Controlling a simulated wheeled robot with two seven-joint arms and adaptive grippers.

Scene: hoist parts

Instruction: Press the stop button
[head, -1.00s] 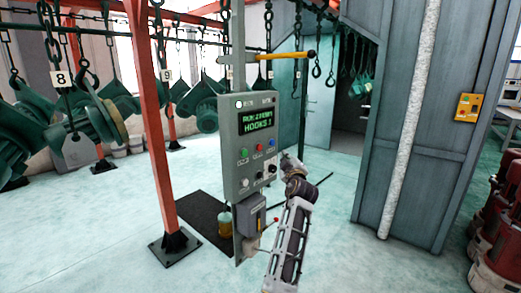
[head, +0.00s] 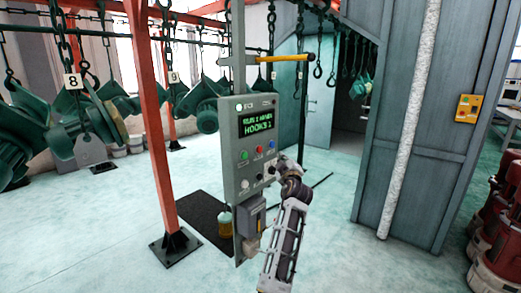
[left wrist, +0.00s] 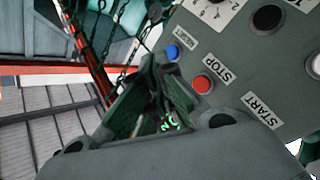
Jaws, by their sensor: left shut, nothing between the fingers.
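The grey control box (head: 252,145) stands on a post, with a lit green text screen. Below the screen is a row of green (head: 244,155), red (head: 259,149) and blue (head: 272,143) buttons. In the left wrist view the red stop button (left wrist: 203,83) sits beside the "STOP" label, near the blue button (left wrist: 172,52). My left gripper (head: 278,162) is shut and empty, close to the box's lower right. In the wrist view its fingertips (left wrist: 152,62) lie left of the red button; contact cannot be told. The green button is not visible there. My right gripper is not in view.
A red post (head: 160,120) stands left of the box, with a dark mat (head: 195,215) on the floor behind. Green parts (head: 205,105) hang from chains at left. A yellow bar (head: 285,57) sticks out above the box. A grey cabinet wall (head: 420,130) stands at right.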

